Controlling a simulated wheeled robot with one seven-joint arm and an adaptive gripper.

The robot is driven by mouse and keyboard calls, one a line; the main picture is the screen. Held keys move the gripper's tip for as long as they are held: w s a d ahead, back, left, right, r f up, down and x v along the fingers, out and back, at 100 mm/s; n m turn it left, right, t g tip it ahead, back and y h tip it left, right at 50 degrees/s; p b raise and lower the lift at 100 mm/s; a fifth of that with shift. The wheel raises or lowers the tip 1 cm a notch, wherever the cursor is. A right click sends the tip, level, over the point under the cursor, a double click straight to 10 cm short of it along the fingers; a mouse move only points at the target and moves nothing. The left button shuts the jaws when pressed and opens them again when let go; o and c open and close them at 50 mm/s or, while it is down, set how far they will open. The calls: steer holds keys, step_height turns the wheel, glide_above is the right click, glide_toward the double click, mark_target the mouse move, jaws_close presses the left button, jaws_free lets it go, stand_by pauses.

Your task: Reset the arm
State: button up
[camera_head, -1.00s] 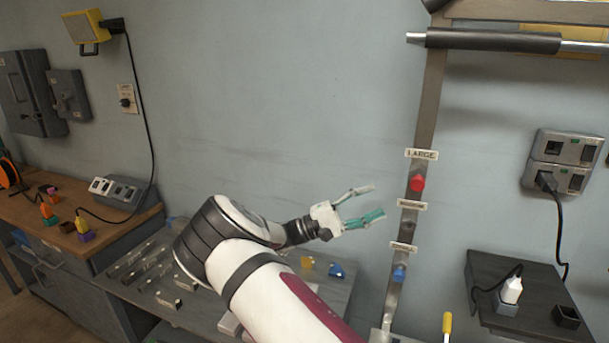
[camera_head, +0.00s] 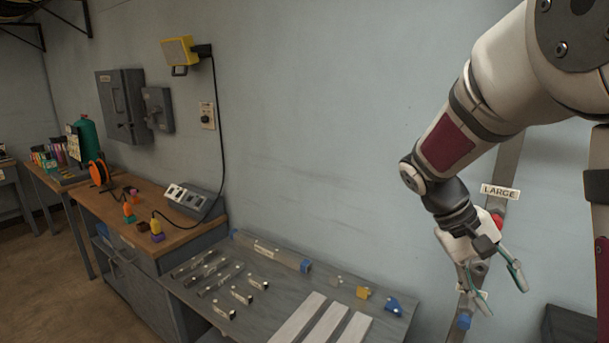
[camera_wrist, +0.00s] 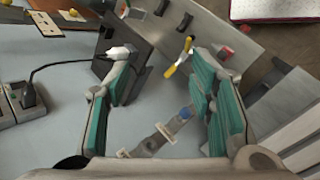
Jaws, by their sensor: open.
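My gripper (camera_head: 503,287) is on the right side of the head view, at the end of my bent white arm, with its fingers pointing down. Its two teal-padded fingers are spread apart with nothing between them. In the wrist view my gripper (camera_wrist: 165,95) also shows open and empty. It hangs in front of the upright metal strip (camera_head: 508,165) with the LARGE label (camera_head: 500,192), and hides part of that strip. A red piece (camera_head: 497,220) on the strip shows just behind the wrist, and a blue piece (camera_head: 464,321) shows below.
A grey table (camera_head: 255,310) holds metal bars, pale strips and small blue and yellow blocks. A wooden-topped bench (camera_head: 178,238) stands to the left. In the wrist view a dark box with a white plug (camera_wrist: 117,52) and a yellow-handled tool (camera_wrist: 178,58) lie beyond the fingers.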

steer(key=s+a+r+t+y, duration=0.3)
steer(key=s+a+r+t, duration=0.1)
steer(key=s+a, duration=0.2)
steer(key=s+a+r+n+t+y, duration=0.1)
steer(key=s+a+r+t+y, duration=0.2)
steer(key=s+a, duration=0.4)
steer(key=shift+s+r+t+y, duration=0.45)
steer(key=shift+s+t, duration=0.25)
steer(key=shift+t, duration=0.4)
steer(key=shift+a, duration=0.1)
steer(key=shift+c, duration=0.6)
